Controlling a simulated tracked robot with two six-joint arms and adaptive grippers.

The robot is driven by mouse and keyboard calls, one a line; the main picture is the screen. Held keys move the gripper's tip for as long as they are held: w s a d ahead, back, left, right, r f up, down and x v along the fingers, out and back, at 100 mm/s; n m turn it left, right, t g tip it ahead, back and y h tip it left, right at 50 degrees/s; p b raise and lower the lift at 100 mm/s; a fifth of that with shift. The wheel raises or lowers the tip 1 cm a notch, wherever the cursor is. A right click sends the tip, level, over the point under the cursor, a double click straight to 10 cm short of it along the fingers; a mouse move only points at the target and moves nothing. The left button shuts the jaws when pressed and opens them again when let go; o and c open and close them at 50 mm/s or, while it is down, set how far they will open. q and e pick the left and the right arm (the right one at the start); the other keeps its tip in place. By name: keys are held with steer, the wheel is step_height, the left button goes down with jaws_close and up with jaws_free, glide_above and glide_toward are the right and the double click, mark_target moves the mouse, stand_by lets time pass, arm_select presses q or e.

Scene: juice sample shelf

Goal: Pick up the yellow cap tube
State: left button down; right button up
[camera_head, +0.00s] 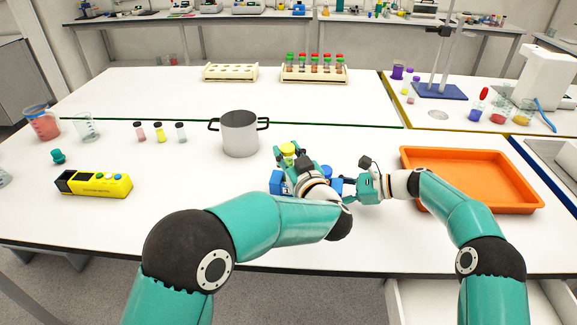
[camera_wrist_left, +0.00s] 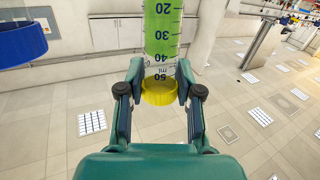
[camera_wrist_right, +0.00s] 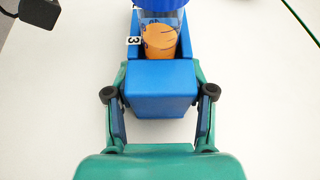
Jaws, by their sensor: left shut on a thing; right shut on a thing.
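The yellow cap tube is a clear graduated tube with green liquid (camera_wrist_left: 162,35) in the left wrist view. Its yellow cap (camera_wrist_left: 160,95) is between the fingers of my left gripper (camera_wrist_left: 158,85), which is shut on it. My right gripper (camera_wrist_right: 158,95) is shut on the end of a blue rack (camera_wrist_right: 160,88). In the rack stands a tube with orange liquid (camera_wrist_right: 160,40), a blue cap and a "3" label beside it. My left arm hides part of the rack in the head view.
A steel pot (camera_head: 239,135) stands just left of the grippers. An orange tray (camera_head: 470,178) lies to the right. A yellow device (camera_head: 95,184), small vials (camera_head: 160,134) and beakers (camera_head: 43,124) are at left. Wooden racks (camera_head: 230,73) stand farther back. The bench between is mostly clear.

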arm_select(q)
steer(key=s+r, duration=0.1)
steer(key=s, duration=1.3)
arm_select(e)
steer(key=o, duration=1.4)
steer(key=shift+f, duration=0.1)
steer(key=shift+c, duration=0.2)
steer(key=v, duration=1.2)
steer(key=shift+w, duration=0.1)
